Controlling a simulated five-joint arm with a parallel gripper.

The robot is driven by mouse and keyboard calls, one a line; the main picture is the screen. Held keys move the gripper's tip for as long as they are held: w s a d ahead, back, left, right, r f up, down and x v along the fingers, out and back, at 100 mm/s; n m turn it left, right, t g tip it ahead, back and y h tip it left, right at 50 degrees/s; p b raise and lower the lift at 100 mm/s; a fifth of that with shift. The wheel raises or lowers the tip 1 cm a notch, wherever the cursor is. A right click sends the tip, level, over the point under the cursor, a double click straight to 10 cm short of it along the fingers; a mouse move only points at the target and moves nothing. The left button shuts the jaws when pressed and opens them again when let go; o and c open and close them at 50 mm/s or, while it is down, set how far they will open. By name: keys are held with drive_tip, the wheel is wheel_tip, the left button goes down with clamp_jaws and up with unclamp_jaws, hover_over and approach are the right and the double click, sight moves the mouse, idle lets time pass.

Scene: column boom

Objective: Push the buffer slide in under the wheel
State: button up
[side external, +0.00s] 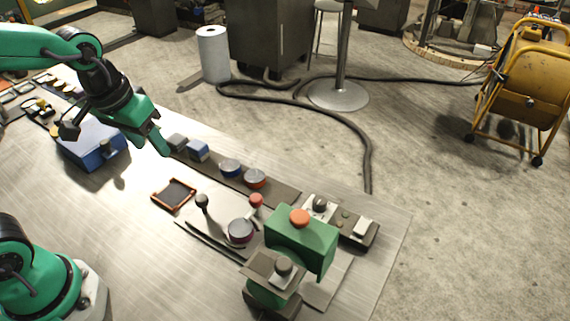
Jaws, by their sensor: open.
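My gripper (160,141) is open and empty in the side external view. It points down over the far side of the bench, near the small blocks and well away from the green machine (302,243). The machine has an orange cap on top and a grey plate with a dark knob in front. A black ball knob (202,202) and a red knob (256,200) stand close by. I cannot tell which part is the buffer slide, and no wheel is clearly visible.
An orange-edged square tray (174,195) lies left of the black knob. A blue box (92,142) and small blocks (197,150) stand along the far side. A switch box (348,222) is behind the machine.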

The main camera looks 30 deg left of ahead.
sight(202, 197)
drive_tip(key=w+d+f+g, duration=0.1)
drive_tip(key=f, duration=0.1)
drive_tip(key=w+d+f+n+g, duration=0.1)
drive_tip(key=w+d+f, duration=0.1)
drive_tip(key=f, duration=0.1)
drive_tip(key=w+d+f+g, duration=0.1)
drive_tip(key=w+d+f, duration=0.1)
drive_tip(key=f, duration=0.1)
drive_tip(key=shift+n, duration=0.3)
drive_tip(key=shift+f, duration=0.1)
drive_tip(key=shift+f, duration=3.85)
drive_tip(key=shift+d, duration=0.1)
clamp_jaws()
